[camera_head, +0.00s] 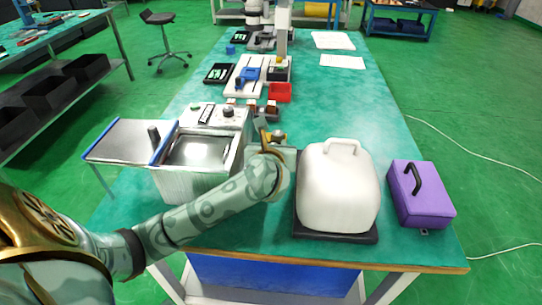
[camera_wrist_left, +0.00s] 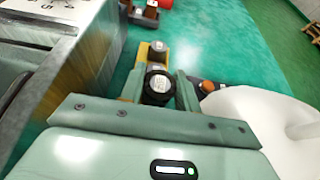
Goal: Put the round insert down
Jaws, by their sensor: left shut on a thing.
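The round insert (camera_wrist_left: 160,84) is a dark cylinder with a pale top face in the left wrist view. My left gripper (camera_wrist_left: 160,92) is shut on it, one finger on each side. In the head view my left gripper (camera_head: 268,132) is over the bench between the machine tank and the white cover. The insert cannot be made out there. A yellow holder (camera_wrist_left: 143,55) with a dark round piece lies just beyond the insert; the holder also shows in the head view (camera_head: 278,137). I cannot tell whether the insert touches it. My right gripper is not in view.
A metal tank machine (camera_head: 200,150) stands left of the gripper. A white rounded cover (camera_head: 340,185) on a black base and a purple case (camera_head: 420,193) stand to the right. A red bin (camera_head: 280,92) is farther back. The green bench top (camera_head: 330,110) is clear at centre right.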

